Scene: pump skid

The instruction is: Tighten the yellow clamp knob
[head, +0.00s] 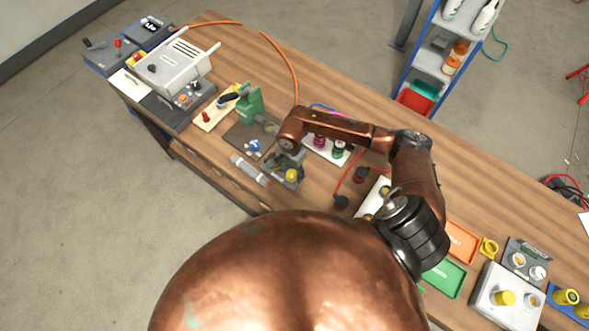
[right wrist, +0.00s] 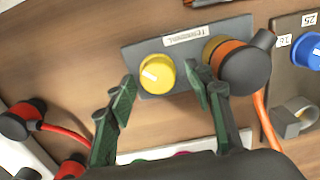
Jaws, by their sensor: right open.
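The yellow clamp knob (right wrist: 157,74) is round with a white mark on its top, and sits on a dark grey plate (right wrist: 190,50) with a white label. In the head view the yellow knob (head: 291,175) shows just below my right gripper (head: 286,163). In the right wrist view my right gripper (right wrist: 163,92) is open, with its green-padded fingers apart on either side of the knob's near edge. I see no clear contact, and nothing is held. My left gripper is not in view.
A black and orange plug (right wrist: 238,60) with an orange cable stands close to the right finger. A blue knob (right wrist: 308,50) is farther right. Black plugs with red leads (right wrist: 22,120) lie left. Bare wooden bench (right wrist: 70,60) shows left of the plate.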

